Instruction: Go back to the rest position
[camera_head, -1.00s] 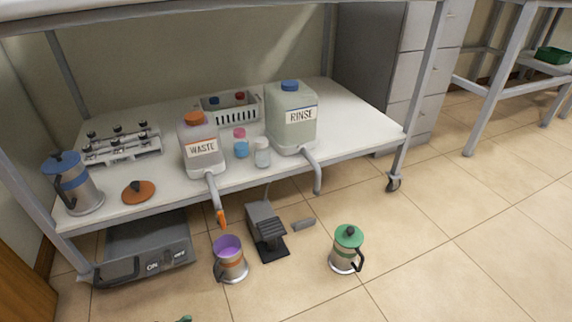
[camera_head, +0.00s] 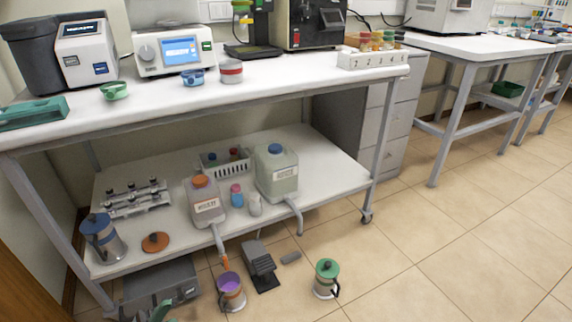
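Only a small part of my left gripper (camera_head: 160,312) shows, at the bottom edge of the head view, left of centre and in front of the grey box under the bench. Its fingers are mostly cut off, so I cannot tell whether it is open or shut. Nothing is visibly held. My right gripper is not in view.
A bench with a lower shelf (camera_head: 325,183) stands ahead, carrying waste (camera_head: 204,203) and rinse (camera_head: 277,174) containers. Floor at right is clear.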

